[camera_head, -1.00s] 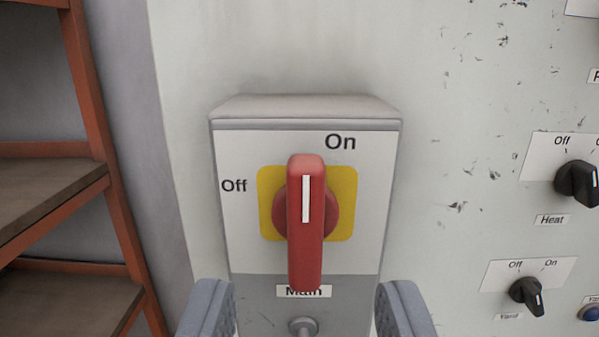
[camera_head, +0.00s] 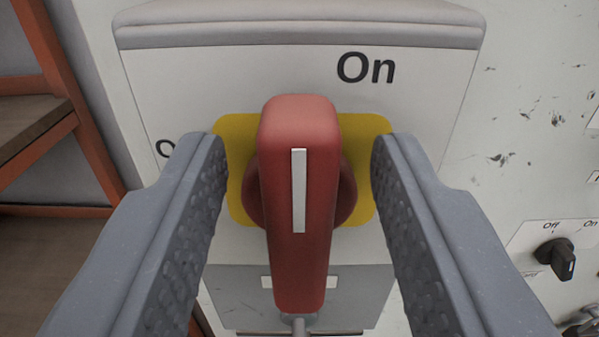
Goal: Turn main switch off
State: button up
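The main switch is a red rotary handle (camera_head: 299,260) with a white stripe, on a yellow plate (camera_head: 364,135). It stands upright, its stripe vertical and nearest the "On" label (camera_head: 365,68) at the upper right. The "Off" label (camera_head: 166,149) at the left is mostly hidden by my left finger. The switch sits on a grey and white box (camera_head: 230,80). My gripper (camera_head: 296,150) is open, one finger on each side of the handle, with a visible gap on both sides. The label below the handle is largely covered.
An orange-framed shelf (camera_head: 90,150) stands at the left. On the panel at the right is a small black knob (camera_head: 556,257) with Off and On marks. The panel face around the box is flat and scuffed.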

grip_shut()
jog(key=shift+a, duration=0.1)
jog(key=shift+f+n, duration=0.1)
jog(key=shift+n, duration=0.3)
jog(key=n, duration=0.1)
jog(key=n+p, duration=0.1)
jog(key=n, duration=0.2)
jog(key=shift+a+f+n+p, duration=0.1)
jog(key=shift+a+n+p, duration=0.2)
jog(key=n+p, duration=0.1)
jog(key=n, duration=0.2)
jog(key=f+n+p, duration=0.1)
jog(key=n, duration=0.2)
jog(key=a+n+p, duration=0.1)
jog(key=n+p, duration=0.1)
jog(key=n, duration=0.1)
jog(key=shift+f, duration=0.15)
jog(key=shift+a+f+n+p, duration=0.1)
jog(key=shift+f+n+p, duration=0.1)
jog(key=shift+n+p, duration=0.5)
jog(key=shift+a+f+n+p, duration=0.15)
jog(key=shift+n+p, duration=0.1)
jog(key=shift+n, duration=0.85)
jog(key=shift+d, duration=0.1)
